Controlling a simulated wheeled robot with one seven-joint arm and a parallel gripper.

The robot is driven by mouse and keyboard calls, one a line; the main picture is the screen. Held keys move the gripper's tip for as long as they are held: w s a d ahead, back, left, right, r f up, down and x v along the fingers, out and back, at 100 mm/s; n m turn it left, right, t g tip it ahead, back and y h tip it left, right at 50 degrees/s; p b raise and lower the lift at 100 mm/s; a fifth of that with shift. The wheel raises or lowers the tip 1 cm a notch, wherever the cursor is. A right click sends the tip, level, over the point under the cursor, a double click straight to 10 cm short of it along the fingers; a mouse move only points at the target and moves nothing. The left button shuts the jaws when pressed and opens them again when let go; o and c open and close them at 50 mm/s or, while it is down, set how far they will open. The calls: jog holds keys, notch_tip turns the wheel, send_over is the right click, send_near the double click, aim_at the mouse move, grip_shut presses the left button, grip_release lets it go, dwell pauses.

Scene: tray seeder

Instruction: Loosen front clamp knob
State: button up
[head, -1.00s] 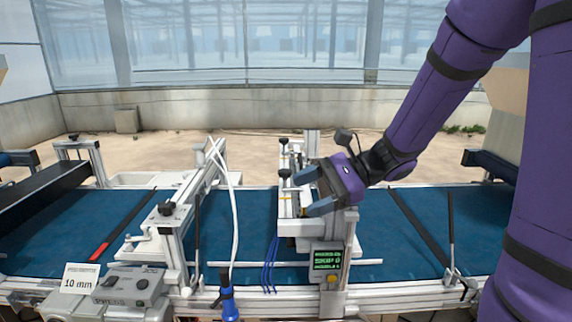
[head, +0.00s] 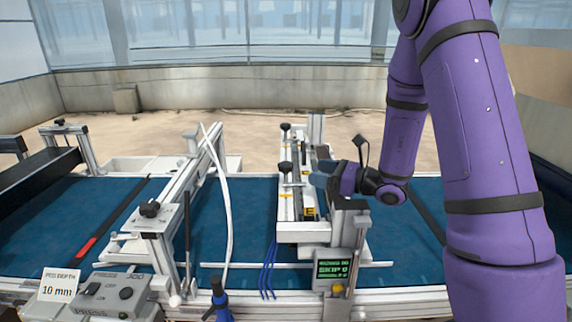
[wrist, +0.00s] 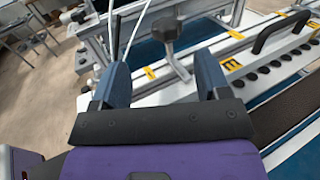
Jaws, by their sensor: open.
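Two black clamp knobs on silver stems stand on the left side of the white seeder head in the head view. The nearer one, the front clamp knob (head: 286,167), is below the rear knob (head: 285,127) in the picture. My gripper (head: 318,174) is just right of the front knob, over the seeder head. In the wrist view a black knob (wrist: 165,28) on a silver stem shows beyond and between the two spread blue fingers (wrist: 162,72). The jaws are open and empty, apart from the knob. Part of the seeder head is hidden behind my gripper.
The blue conveyor belt (head: 255,200) runs beneath. A display box (head: 333,270) stands at the seeder's front. A black handle (wrist: 282,30) and a row of dark round parts lie right of the knob. A press unit with its own knob (head: 149,208) stands left.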

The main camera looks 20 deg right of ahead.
aim_at(286, 163)
jog(key=shift+t, duration=0.3)
jog(key=x, duration=0.7)
jog(key=f+x, duration=0.1)
jog(key=x, duration=0.2)
jog(key=shift+w+r, duration=0.1)
jog(key=shift+w, duration=0.4)
jog(key=c, duration=0.9)
